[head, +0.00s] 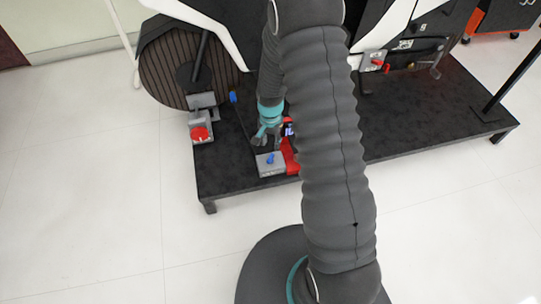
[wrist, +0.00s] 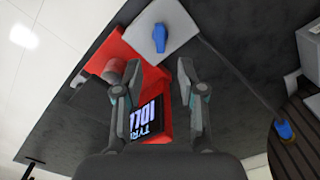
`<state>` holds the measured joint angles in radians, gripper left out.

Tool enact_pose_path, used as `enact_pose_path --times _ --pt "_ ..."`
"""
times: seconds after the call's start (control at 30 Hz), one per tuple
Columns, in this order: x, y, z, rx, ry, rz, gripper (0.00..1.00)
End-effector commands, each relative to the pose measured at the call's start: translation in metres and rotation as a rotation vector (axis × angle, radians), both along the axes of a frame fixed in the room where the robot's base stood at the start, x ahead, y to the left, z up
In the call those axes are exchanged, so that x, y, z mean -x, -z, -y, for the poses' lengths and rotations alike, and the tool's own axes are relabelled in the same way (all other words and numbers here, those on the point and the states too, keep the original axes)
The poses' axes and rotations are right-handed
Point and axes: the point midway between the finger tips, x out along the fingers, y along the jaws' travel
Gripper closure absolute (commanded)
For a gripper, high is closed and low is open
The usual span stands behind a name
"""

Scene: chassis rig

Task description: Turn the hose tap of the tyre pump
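The tyre pump (head: 290,155) is a red unit on the dark platform, partly hidden behind my arm. In the wrist view its red body (wrist: 165,78) carries a dark display with white lettering. A small blue tap (head: 270,158) sits on a light grey block (head: 272,170) beside the red unit. The wrist view shows the tap (wrist: 160,38) beyond my fingertips, apart from them. My gripper (head: 266,134) is above the pump, just behind the tap in the head view. In the wrist view my gripper (wrist: 159,68) is open with nothing between its fingers.
A red knob (head: 199,133) on a grey fixture stands at the platform's left edge. Another blue-ended part (head: 233,97) is near the large ribbed wheel (head: 180,65); its blue end shows in the wrist view (wrist: 284,130). The platform's front (head: 230,188) is bare left of the block.

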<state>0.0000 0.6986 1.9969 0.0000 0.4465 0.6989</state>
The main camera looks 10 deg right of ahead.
Motion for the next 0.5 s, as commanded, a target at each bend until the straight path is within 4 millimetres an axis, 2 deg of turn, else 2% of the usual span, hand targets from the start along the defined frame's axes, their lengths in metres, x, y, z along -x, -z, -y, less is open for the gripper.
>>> enact_pose_path --times 0.1,0.3,0.5 --pt "0.001 0.024 0.0 0.0 -0.001 -0.003 0.6" --pt "0.001 0.058 0.0 0.0 -0.001 -0.003 0.6" --pt "0.0 0.079 0.0 0.0 -0.001 0.0 0.6"
